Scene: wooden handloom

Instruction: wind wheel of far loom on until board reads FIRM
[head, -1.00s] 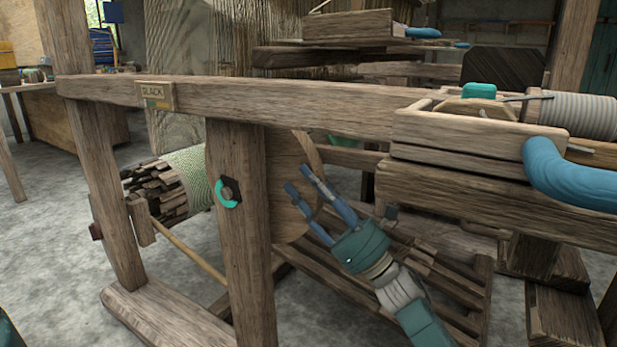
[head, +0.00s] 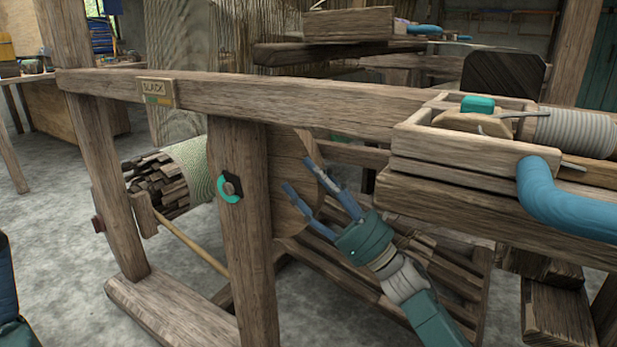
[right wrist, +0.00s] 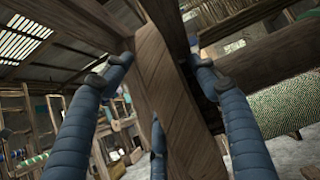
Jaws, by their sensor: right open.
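The small board (head: 157,92) on the loom's top rail reads SLACK, above a coloured strip. A pale wooden disc (head: 284,165), which looks like the wheel, stands behind the right side of the front post (head: 238,250); the post hides part of it. My right gripper (head: 298,174) is open and empty at the disc's right side, its blue fingers spread. I cannot tell whether they touch it. In the right wrist view, a broad wooden piece (right wrist: 165,75) shows between the spread fingers (right wrist: 158,62). My left gripper is not in view.
A wooden box (head: 465,135) and a thick blue tube (head: 560,205) jut out at right. Grey floor (head: 60,240) is free at left.

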